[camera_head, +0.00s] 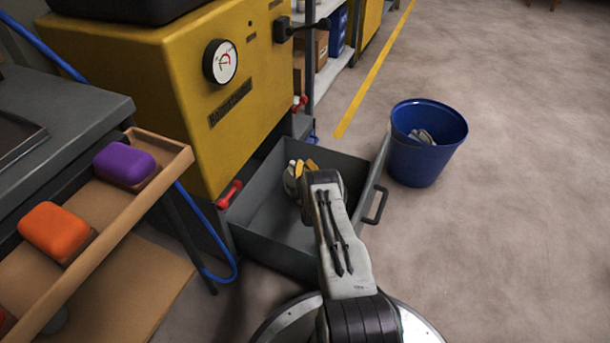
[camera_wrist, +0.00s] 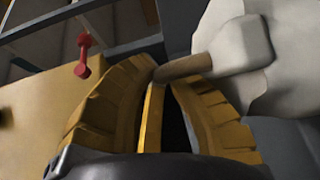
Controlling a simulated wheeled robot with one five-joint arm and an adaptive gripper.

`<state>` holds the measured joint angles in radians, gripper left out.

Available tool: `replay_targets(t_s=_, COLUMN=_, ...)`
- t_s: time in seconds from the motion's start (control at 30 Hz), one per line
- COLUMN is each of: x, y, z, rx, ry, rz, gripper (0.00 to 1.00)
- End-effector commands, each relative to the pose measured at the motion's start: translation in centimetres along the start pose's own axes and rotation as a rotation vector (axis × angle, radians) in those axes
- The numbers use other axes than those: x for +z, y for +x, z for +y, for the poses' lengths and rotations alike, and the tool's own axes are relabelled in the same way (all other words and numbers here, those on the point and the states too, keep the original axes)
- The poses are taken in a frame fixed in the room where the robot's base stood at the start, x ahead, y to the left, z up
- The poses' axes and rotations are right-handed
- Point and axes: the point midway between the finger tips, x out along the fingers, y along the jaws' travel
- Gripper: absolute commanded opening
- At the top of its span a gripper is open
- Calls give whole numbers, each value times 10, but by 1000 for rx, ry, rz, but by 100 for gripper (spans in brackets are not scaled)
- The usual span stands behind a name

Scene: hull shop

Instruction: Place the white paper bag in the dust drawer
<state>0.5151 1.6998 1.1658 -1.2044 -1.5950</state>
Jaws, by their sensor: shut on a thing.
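The white paper bag (camera_wrist: 226,22) shows at the upper right of the wrist view, with a pale grey block and a tan stub on its near side. My gripper (camera_wrist: 178,78) has its yellow fingers shut on the tan stub. In the head view, a pale bit of the bag (camera_head: 290,180) shows beside my gripper (camera_head: 303,166), over the open dust drawer. The dust drawer (camera_head: 290,259) is a grey box pulled out from under the yellow machine. My arm hides part of its inside, and I cannot tell whether the bag touches the floor of the drawer.
The yellow machine (camera_head: 160,85) with a round gauge stands behind the drawer. A blue bin (camera_head: 428,160) with pale contents stands right of it. A tan rack (camera_head: 108,225) holding purple and orange blocks is at left. The floor at right is clear.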

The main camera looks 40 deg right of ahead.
Motion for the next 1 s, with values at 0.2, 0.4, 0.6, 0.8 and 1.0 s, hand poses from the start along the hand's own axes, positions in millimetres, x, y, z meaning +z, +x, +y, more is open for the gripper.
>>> replay_targets(t_s=0.2, x=-1, y=3, z=-29, rx=1, ry=0, rz=0, gripper=0)
replay_targets(t_s=0.4, x=-1, y=3, z=-31, rx=2, ry=0, rz=0, gripper=0)
replay_targets(t_s=0.6, x=-1, y=3, z=-32, rx=1, ry=0, rz=0, gripper=0)
replay_targets(t_s=0.8, x=-1, y=3, z=-34, rx=0, ry=0, rz=0, gripper=22)
replay_targets(t_s=1.0, x=-1, y=3, z=-34, rx=0, ry=0, rz=0, gripper=32)
